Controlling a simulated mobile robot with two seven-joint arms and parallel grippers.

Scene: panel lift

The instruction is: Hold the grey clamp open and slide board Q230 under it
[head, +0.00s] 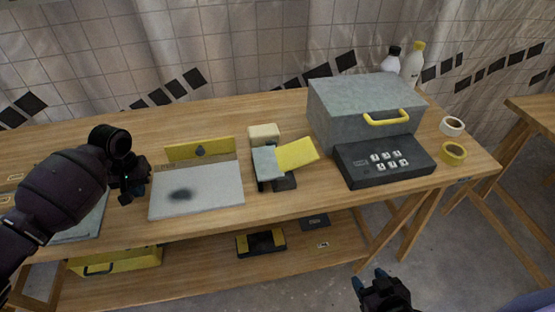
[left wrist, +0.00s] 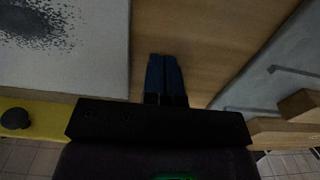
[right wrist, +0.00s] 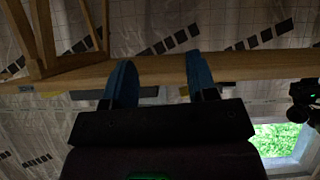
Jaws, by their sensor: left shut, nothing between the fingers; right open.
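My left gripper (head: 133,190) is shut and empty over the left part of the bench, between two panels. In the left wrist view its blue fingers (left wrist: 163,65) are together above bare wood. A pale panel (head: 215,193) with a dark smudge and a yellow back strip (head: 182,151) lies to its right. A grey panel (head: 90,222) lies to its left, partly hidden by my arm. A small device has a grey plate (head: 267,162) and a tilted yellow plate (head: 297,153); which part is a clamp is unclear. I cannot read Q230 anywhere. My right gripper (head: 369,279) is open and empty before the bench.
A grey metal box (head: 350,113) with a yellow handle stands behind a dark keypad box (head: 385,162). Tape rolls (head: 453,152) and bottles (head: 412,65) are at the right. The lower shelf holds a yellow case (head: 115,260) and a dark-and-yellow item (head: 261,243).

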